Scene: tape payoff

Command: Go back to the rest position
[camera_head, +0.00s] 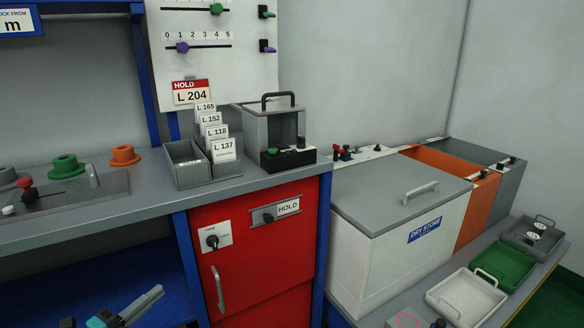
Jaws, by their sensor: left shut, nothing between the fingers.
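My left gripper (150,296) shows at the bottom left, low in front of the blue lower shelf and left of the red cabinet. Its fingers are together with nothing between them, and it is apart from the bench. Only its front part is in the picture. My right gripper is not in view.
A grey bench (120,208) with a blue frame spans the left, above my left gripper. The red cabinet (255,245) has a handle and a switch. A white DRY STORE chest (365,245) stands right of it. Trays (466,298) lie at the lower right.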

